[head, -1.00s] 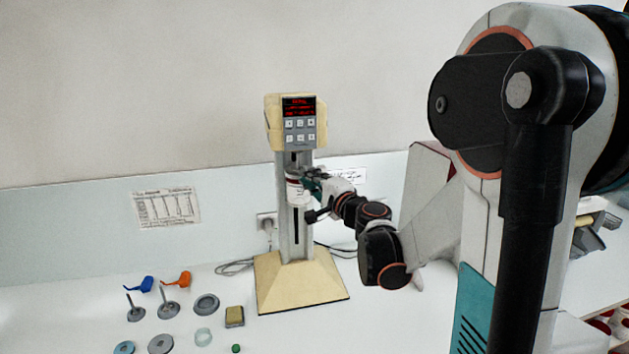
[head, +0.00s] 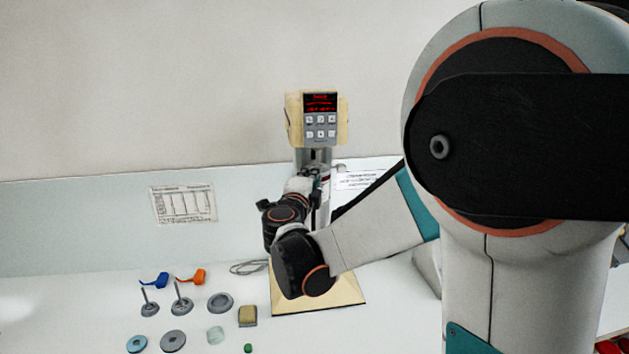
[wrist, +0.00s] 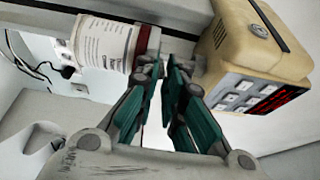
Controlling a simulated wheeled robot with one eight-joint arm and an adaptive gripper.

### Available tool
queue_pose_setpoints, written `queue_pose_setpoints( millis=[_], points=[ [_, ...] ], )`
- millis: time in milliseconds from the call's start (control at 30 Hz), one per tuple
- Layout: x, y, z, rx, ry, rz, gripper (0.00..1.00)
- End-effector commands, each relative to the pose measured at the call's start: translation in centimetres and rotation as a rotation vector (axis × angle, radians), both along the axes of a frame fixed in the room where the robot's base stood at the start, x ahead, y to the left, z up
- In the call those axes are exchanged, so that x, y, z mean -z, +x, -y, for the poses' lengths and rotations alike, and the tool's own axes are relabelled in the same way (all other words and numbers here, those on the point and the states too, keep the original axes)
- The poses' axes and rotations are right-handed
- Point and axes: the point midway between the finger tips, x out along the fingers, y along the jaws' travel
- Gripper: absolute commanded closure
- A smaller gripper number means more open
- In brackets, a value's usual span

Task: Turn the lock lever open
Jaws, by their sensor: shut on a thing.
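The cream mill (head: 296,120) has a cream head, a grey column and a red lit display. It also shows in the wrist view (wrist: 243,40), tilted by the camera angle. A white labelled container (wrist: 100,43) with a red and grey collar (wrist: 147,42) hangs below its head. My gripper (wrist: 176,68) has teal finger pads, close together just beside the collar, shut on the lock lever. The lever itself is hidden between the fingers. In the head view my gripper (head: 313,172) is at the column under the mill's head, and my wrist covers most of it.
Blue (head: 154,280) and orange (head: 191,277) handled pieces, several grey discs (head: 220,302), a yellow block (head: 247,316) and a small green piece (head: 248,348) lie left of the mill's base (head: 340,302). A printed sheet (head: 183,204) is on the back panel.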

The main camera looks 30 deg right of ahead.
Motion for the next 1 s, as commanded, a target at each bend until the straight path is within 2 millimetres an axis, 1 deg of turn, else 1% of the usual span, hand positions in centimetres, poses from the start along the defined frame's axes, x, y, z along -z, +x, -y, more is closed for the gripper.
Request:
queue_pose_setpoints(
  millis=[100,567,600,667,700,1000],
  points=[
    [-0.01,0.19,-0.26,0.019,-0.001,0.000,1.00],
    [-0.07,0.23,-0.22,0.033,-0.001,0.000,1.00],
    [-0.07,0.23,-0.22,0.033,-0.001,0.000,0.87],
    [-0.06,0.23,-0.22,0.033,-0.001,0.000,0.73],
    [-0.06,0.23,-0.22,0.033,-0.001,0.000,0.71],
    [-0.03,0.18,-0.23,0.033,0.000,0.000,0.71]
  ],
)
